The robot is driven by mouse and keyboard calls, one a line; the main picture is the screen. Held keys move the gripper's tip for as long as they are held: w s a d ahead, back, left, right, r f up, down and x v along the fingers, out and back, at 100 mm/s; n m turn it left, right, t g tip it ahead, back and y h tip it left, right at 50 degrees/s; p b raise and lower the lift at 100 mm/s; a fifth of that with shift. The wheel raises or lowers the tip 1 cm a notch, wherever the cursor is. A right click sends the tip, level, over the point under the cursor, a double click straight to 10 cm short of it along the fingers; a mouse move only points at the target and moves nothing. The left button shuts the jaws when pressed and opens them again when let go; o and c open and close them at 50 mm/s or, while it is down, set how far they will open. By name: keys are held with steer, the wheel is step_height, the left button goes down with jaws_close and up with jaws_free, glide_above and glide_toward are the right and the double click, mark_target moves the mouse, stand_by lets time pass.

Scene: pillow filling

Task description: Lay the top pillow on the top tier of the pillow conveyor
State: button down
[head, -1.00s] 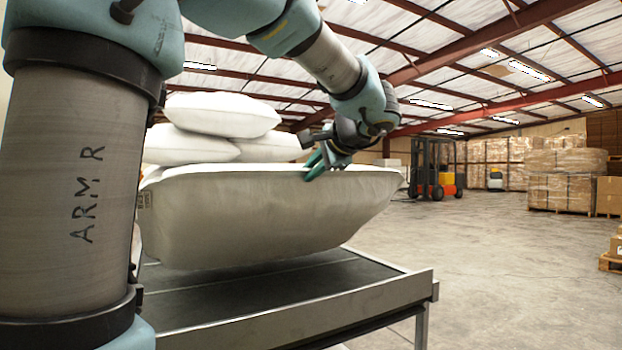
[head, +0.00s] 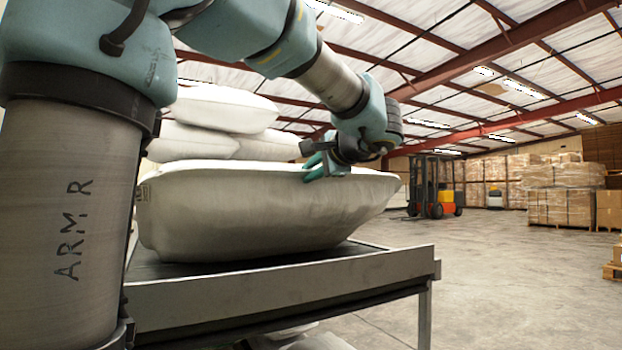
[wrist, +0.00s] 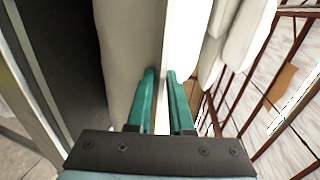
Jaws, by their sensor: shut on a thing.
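A large off-white pillow (head: 260,210) hangs over the conveyor's upper belt in the head view, its long side facing me. My gripper (head: 314,165) is shut on the pillow's top edge, with the green fingers pinching it from both sides. The wrist view shows the fingers (wrist: 160,74) with the pillow's pale edge (wrist: 128,45) between and beside them. The pillow conveyor (head: 270,288) has a dark belt and a grey metal side rail. The pillow's underside is very close to the belt; I cannot tell if it touches.
More white pillows (head: 222,108) are stacked behind the held one. Something white (head: 310,338) shows below the conveyor's top tier. A forklift (head: 432,190) and wrapped pallets (head: 562,190) stand far back right. The floor (head: 500,270) to the right is clear.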

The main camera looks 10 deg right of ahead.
steer(key=shift+w+a+f+t+y+b, duration=0.15)
steer(key=shift+f+t+b, duration=0.3)
steer(key=shift+f+b, duration=2.55)
steer(key=shift+w+f+t+y+b, duration=0.2)
steer(key=shift+f+t+b, duration=0.3)
steer(key=shift+f+b, duration=2.5)
steer(key=shift+w+a+f+t+y+b, duration=0.3)
steer(key=shift+f+b, duration=1.15)
steer(key=shift+b, duration=3.05)
steer(key=shift+s+d, duration=0.2)
steer(key=shift+d, duration=0.05)
steer(key=shift+c, duration=1.4)
jaws_free()
steer(key=shift+o, duration=0.6)
steer(key=shift+f, duration=0.1)
